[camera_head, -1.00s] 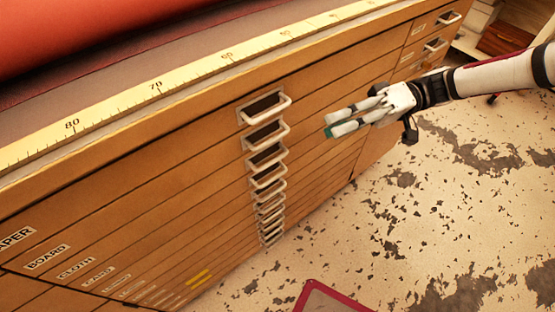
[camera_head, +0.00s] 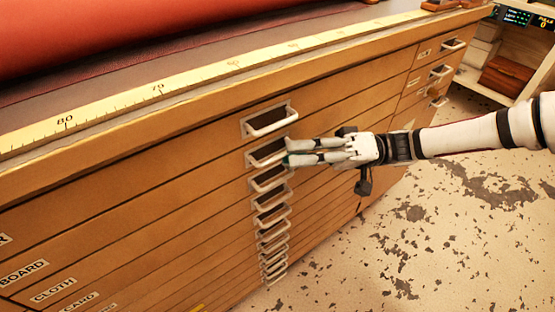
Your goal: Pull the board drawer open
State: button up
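The wooden cabinet's board drawer carries a BOARD label (camera_head: 22,272) at the lower left. It lines up with the second handle (camera_head: 262,156) from the top of a column of pale metal handles. The drawer front looks flush with its neighbours, so it appears closed. My gripper (camera_head: 288,152) reaches in from the right, its two pale fingers pointing left with a narrow gap between them. The fingertips overlap the right end of the second handle in the picture. The lower tip shows green. I cannot tell whether they touch the handle.
The top handle (camera_head: 270,120) is just above and the third handle (camera_head: 270,180) just below my fingers. A yellow ruler strip (camera_head: 185,80) runs along the cabinet's top edge. A red roll (camera_head: 130,35) lies on top. Speckled floor (camera_head: 400,240) is open at the right.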

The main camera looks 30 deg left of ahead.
aim_at(277, 156)
jog(key=shift+b+x, duration=0.4)
jog(key=shift+x, duration=1.7)
grip_shut()
